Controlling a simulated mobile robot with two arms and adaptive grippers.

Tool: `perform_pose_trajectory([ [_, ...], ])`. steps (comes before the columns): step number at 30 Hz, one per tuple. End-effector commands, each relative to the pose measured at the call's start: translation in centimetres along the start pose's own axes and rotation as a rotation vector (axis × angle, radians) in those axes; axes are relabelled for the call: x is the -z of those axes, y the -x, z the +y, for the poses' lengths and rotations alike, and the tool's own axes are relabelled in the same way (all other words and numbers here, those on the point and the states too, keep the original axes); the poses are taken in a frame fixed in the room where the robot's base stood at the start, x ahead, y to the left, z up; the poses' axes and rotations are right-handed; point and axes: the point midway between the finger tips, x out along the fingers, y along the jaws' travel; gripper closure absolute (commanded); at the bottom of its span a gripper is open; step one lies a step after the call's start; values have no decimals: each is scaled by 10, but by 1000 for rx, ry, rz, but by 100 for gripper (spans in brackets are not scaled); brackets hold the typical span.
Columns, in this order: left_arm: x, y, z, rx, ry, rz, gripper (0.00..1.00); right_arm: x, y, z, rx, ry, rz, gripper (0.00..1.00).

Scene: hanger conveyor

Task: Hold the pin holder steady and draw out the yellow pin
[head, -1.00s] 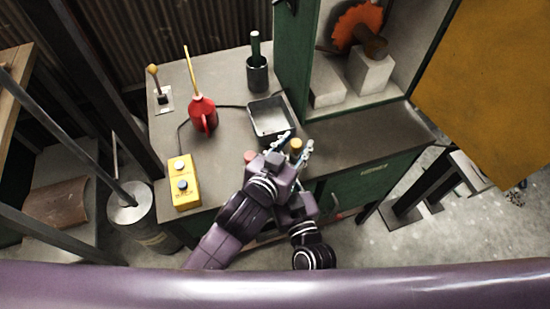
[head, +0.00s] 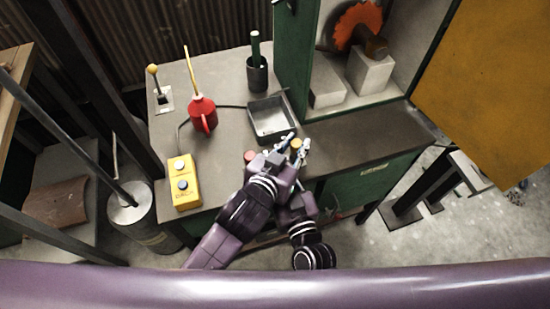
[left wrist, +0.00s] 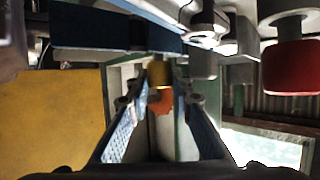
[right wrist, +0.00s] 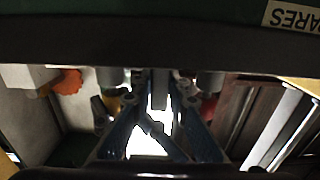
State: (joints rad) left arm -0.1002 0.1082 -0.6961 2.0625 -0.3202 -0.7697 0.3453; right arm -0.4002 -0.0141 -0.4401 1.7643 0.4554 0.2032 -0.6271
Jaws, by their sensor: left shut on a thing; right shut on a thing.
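The yellow pin (head: 296,144) shows its round top at the bench's front edge. My left gripper (head: 294,147) is shut on it; in the left wrist view the yellow pin (left wrist: 160,73) stands between the blue finger pads. A red pin (head: 250,157) stands to the left in the head view and shows large at the right of the left wrist view (left wrist: 291,66). My left arm hides most of the pin holder in the head view. My right gripper (right wrist: 159,103) is below, mostly hidden by the left arm, shut on a grey part (right wrist: 158,88), apparently the holder.
A grey tray (head: 289,118) stands just behind the grippers. A red oil can (head: 203,115), a yellow button box (head: 183,183), a lever (head: 158,86) and a dark cup (head: 257,76) stand on the bench. A green machine frame (head: 293,60) rises to the right.

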Motion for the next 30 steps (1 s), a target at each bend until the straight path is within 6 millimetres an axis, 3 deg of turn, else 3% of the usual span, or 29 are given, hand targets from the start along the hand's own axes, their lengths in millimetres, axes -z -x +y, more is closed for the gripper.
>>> perform_pose_trajectory([
  [30, 35, 14, -1, 1, 0, 2, 100, 0, 0, 0, -1, 0, 0, 100],
])
